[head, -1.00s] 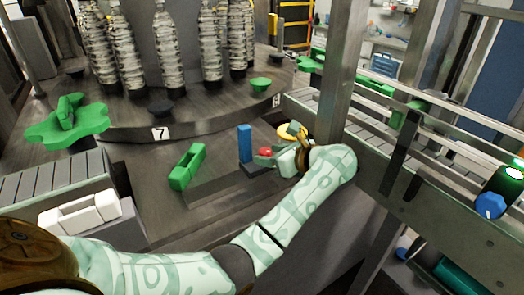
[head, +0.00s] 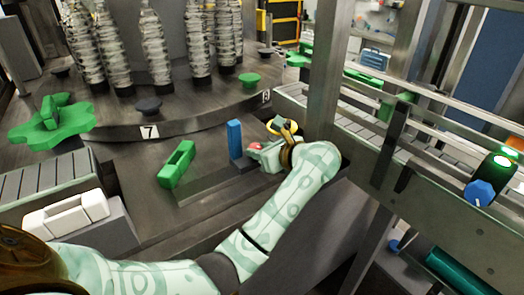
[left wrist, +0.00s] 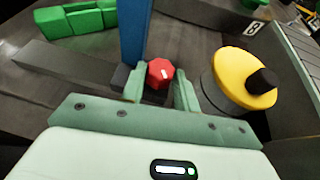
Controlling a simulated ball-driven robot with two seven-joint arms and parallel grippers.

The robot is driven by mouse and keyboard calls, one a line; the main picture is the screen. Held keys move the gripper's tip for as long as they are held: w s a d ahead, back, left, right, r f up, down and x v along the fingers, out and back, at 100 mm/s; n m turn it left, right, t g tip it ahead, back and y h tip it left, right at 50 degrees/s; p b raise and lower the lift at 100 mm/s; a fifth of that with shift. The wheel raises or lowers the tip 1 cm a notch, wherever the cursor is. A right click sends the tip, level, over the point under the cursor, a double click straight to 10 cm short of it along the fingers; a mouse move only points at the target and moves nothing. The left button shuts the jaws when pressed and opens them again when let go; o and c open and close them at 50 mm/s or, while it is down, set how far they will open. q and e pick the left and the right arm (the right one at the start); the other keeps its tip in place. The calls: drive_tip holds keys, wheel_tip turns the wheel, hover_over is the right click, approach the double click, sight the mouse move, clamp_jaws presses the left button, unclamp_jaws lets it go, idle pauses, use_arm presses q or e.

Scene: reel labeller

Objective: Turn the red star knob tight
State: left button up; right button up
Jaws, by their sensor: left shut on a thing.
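The red star knob (left wrist: 160,73) sits low beside the blue post, between the two green fingers of my left gripper (left wrist: 162,90) in the left wrist view. The gripper is shut on the knob, with a finger on either side of it. In the head view my left gripper (head: 262,155) reaches in from the right of the blue post, and only a small part of the red knob (head: 255,146) shows past it. My right gripper is not in view.
The blue post (head: 235,140) stands just left of the knob.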

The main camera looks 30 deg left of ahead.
use_arm(q)
drive_tip(key=shift+s+a+f+m+t+h+b, duration=0.1)
drive_tip(key=shift+m+t+h+b, duration=0.1)
drive_tip(key=shift+m+t, duration=0.25)
drive_tip(key=shift+s+f+m+t+h+b, duration=0.1)
drive_tip(key=shift+m+t+b, duration=0.05)
drive_tip(key=shift+m+t, duration=0.25)
drive_tip(key=m+t, duration=0.1)
drive_tip(key=m+t+h, duration=0.1)
drive_tip(key=t, duration=0.1)
drive_tip(key=shift+s+a+r+m+b, duration=0.15)
drive_tip(key=shift+s+m+b, duration=0.1)
drive_tip(key=shift+b, duration=0.15)
drive_tip(key=shift+s+a+r+m+t+h+b, duration=0.1)
drive_tip(key=shift+a+m+t+h+b, duration=0.05)
drive_tip(key=shift+m+t+h, duration=0.6)
drive_tip(key=shift+s+a+f+m+t+h+b, duration=0.1)
drive_tip(key=shift+m+t+h, duration=0.45)
drive_tip(key=shift+m+h, duration=0.4)
drive_tip(key=shift+s+a+r+m+t+h+b, duration=0.1)
drive_tip(key=shift+a+m+t+h+b, duration=0.05)
drive_tip(key=shift+m+t+h, duration=0.6)
drive_tip(key=shift+m+h, duration=0.25)
drive_tip(key=shift+m, duration=0.1)
drive_tip(key=o, duration=0.8)
drive_tip(key=shift+o, duration=0.9)
drive_tip(key=shift+w+d, duration=0.1)
drive_tip(key=shift+d, duration=0.05)
